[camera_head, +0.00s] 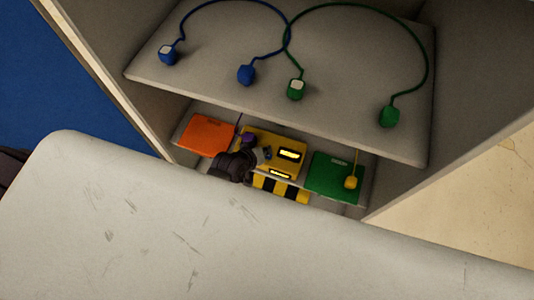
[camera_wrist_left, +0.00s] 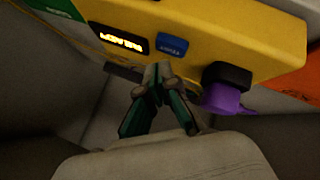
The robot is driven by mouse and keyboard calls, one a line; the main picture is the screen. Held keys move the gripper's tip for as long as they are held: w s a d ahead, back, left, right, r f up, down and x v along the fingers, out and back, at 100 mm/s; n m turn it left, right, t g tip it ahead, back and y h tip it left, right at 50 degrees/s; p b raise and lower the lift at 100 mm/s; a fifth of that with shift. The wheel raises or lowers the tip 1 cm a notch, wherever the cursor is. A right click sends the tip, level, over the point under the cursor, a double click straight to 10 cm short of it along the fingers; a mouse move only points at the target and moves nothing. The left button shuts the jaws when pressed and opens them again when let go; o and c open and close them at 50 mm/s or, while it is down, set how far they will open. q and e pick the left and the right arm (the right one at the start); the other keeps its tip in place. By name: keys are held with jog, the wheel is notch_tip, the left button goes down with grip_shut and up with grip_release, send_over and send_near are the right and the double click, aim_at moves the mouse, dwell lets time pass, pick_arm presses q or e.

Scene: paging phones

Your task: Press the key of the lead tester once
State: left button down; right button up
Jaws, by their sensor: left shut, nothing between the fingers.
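The lead tester is a yellow box (camera_head: 262,137) on the lower shelf, with a lit display (camera_head: 290,154). In the left wrist view the yellow box (camera_wrist_left: 220,28) fills the top, with its lit display (camera_wrist_left: 122,39) at the left. Contact with the key is not visible. In the head view the dark left gripper (camera_head: 238,163) partly covers the tester.
A purple plug (camera_wrist_left: 224,98) sits at a black socket (camera_wrist_left: 227,75) on the tester, near my fingers. An orange box (camera_head: 205,136) and a green box (camera_head: 325,175) with a yellow plug (camera_head: 351,183) flank it. Blue and green leads lie on the upper shelf (camera_head: 215,70).

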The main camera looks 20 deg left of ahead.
pick_arm(q)
jog(key=shift+f, duration=0.1)
dwell(0.3)
jog(key=shift+f, duration=0.3)
jog(key=shift+f+b, duration=0.4)
jog(key=shift+f, duration=0.1)
dwell(0.5)
dwell(0.4)
jog(key=shift+r, duration=0.15)
jog(key=shift+r+p, duration=0.75)
jog(key=shift+p, duration=0.25)
